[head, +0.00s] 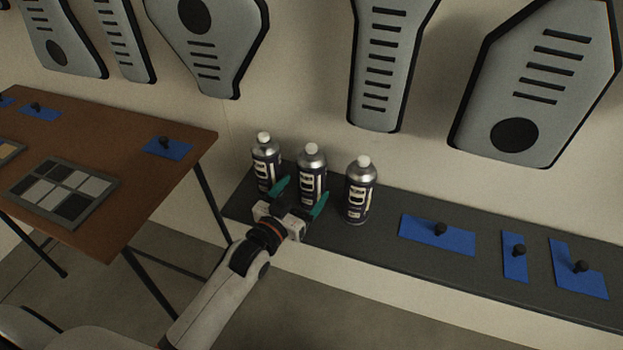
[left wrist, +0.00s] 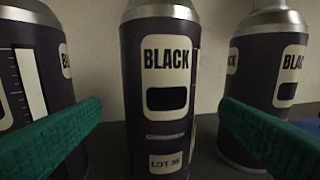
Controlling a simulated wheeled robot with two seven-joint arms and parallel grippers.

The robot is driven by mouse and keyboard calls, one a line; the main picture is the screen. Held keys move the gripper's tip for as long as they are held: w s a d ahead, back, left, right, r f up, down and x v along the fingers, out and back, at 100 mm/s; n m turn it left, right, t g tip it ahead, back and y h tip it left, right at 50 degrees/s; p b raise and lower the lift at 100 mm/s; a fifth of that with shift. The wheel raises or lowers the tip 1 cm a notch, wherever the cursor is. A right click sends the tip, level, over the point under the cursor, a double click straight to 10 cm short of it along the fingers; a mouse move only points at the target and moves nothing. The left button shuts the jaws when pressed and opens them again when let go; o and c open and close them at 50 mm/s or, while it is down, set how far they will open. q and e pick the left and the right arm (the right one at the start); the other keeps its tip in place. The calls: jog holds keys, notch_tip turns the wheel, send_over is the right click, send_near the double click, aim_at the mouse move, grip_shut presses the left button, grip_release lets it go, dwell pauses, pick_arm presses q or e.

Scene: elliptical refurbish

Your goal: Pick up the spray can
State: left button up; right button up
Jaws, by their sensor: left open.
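Three similar dark spray cans with white caps stand upright on a dark shelf: the left can (head: 266,163), the middle can (head: 312,165) and the right can (head: 360,190). My left gripper (head: 300,195) is open in front of the middle can, with its green fingers pointing at it. In the left wrist view the middle can (left wrist: 160,90), labelled "BLACK", stands centred beyond the gap between the fingers. The left can (left wrist: 40,80) and the right can (left wrist: 262,80) show behind the fingers at either side. My right gripper is not in view.
The dark shelf (head: 390,258) runs along the wall, with blue pads (head: 436,232) with black knobs to the right. A brown table (head: 120,205) with a swatch board (head: 62,190) stands at left. Grey panels (head: 390,60) hang on the wall above.

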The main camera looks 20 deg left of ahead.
aim_at(309, 150)
pick_arm(q)
jog(key=x, duration=0.5)
jog(key=c, duration=1.2)
jog(key=shift+r, duration=0.15)
notch_tip(309, 150, up, 10)
jog(key=shift+f+p, duration=0.1)
jog(key=shift+p, duration=0.55)
